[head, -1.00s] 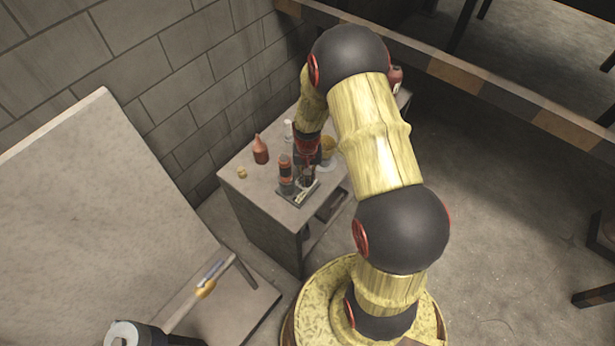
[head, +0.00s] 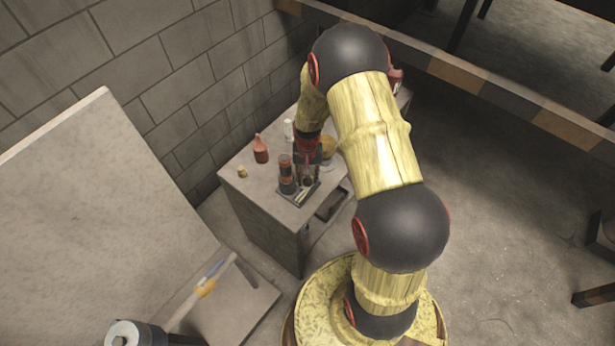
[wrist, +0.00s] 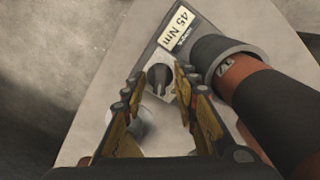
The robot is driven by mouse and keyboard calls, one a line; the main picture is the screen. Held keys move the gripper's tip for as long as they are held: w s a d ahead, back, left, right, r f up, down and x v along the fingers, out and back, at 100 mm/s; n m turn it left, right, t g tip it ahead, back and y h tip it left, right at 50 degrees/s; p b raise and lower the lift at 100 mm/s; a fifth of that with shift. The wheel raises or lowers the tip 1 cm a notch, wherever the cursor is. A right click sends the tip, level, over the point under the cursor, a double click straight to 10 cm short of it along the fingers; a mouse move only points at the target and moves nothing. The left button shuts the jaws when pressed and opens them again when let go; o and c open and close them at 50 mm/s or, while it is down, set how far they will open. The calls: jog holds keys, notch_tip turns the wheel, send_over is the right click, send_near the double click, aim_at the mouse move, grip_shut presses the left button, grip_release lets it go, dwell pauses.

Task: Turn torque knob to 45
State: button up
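The torque knob (wrist: 160,78) is a small dark round knob with a ridge across its face, in the middle of the wrist view. It sits on a flat grey plate beside a label (wrist: 178,26) reading "45 Nm". My gripper (wrist: 158,76) is over the knob, with one finger at each side. The fingers are apart, and I cannot tell whether either touches the knob. In the head view my gripper (head: 308,173) points down at the device (head: 299,196) on the bench, and the knob is hidden there.
A black and red cylinder (wrist: 240,82) stands close right of my fingers; it also shows in the head view (head: 286,173). The grey bench (head: 262,190) also holds a red-brown bottle (head: 260,149), a small yellow item (head: 242,172) and a white bottle (head: 289,130). A block wall is behind.

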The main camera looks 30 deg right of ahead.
aim_at(308, 180)
notch_tip(308, 180, up, 12)
dwell(0.7)
dwell(0.4)
jog(key=shift+s, duration=0.1)
jog(key=s+a+r+n+t, duration=0.2)
jog(key=s+a+r, duration=0.2)
jog(key=r, duration=0.6)
jog(key=s+a+r+n+t, duration=0.1)
jog(key=s+a+r+n, duration=0.1)
jog(key=s+a+r, duration=0.3)
jog(key=s+a+r+n+t, duration=0.2)
jog(key=s+a+r, duration=0.3)
jog(key=s+r, duration=0.5)
notch_tip(308, 180, up, 5)
jog(key=shift+s+f+n+t, duration=0.15)
jog(key=shift+s+n+t, duration=0.15)
jog(key=shift+s, duration=0.1)
